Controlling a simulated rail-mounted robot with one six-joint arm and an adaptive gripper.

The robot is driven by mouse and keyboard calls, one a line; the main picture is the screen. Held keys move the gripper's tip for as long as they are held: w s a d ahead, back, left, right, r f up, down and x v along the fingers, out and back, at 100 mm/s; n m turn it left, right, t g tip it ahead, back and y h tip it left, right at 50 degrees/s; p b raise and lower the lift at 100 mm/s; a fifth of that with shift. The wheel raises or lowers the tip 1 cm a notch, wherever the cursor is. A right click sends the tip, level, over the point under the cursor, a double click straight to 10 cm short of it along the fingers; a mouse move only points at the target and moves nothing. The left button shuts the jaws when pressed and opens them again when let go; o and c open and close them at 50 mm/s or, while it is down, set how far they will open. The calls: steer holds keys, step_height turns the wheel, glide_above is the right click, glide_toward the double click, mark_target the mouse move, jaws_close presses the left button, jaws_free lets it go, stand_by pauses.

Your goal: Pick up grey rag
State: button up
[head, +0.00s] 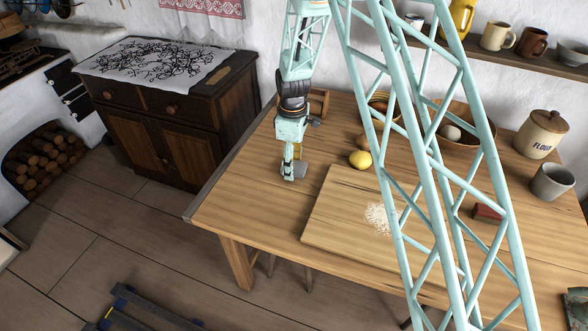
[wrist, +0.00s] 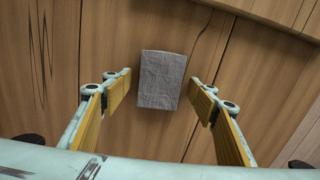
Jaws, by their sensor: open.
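The grey rag (wrist: 161,80) is a small, roughly rectangular folded cloth lying on the wooden table, seen from above in the wrist view. In the head view the grey rag (head: 299,169) shows partly behind my gripper, near the table's left end. My gripper (wrist: 160,97) is open, with one wood-coloured finger on each side of the rag and a gap on both sides. In the head view my gripper (head: 289,176) points down at the rag. I cannot tell how high the fingertips are above the table.
A wooden box (head: 318,103) stands behind my gripper. A bowl (head: 462,137) and flour jar (head: 541,134) stand farther right.

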steer(key=shift+c, duration=0.5)
steer(key=c, duration=0.8)
steer(key=shift+r, duration=0.15)
steer(key=shift+r+p, duration=0.4)
steer(key=shift+r, duration=1.25)
steer(key=s, duration=0.5)
steer(key=s+d+r, duration=0.1)
steer(key=s, duration=0.4)
steer(key=s+p, duration=0.1)
steer(key=s, duration=0.5)
steer(key=shift+d+r, duration=0.15)
steer(key=shift+r, duration=0.05)
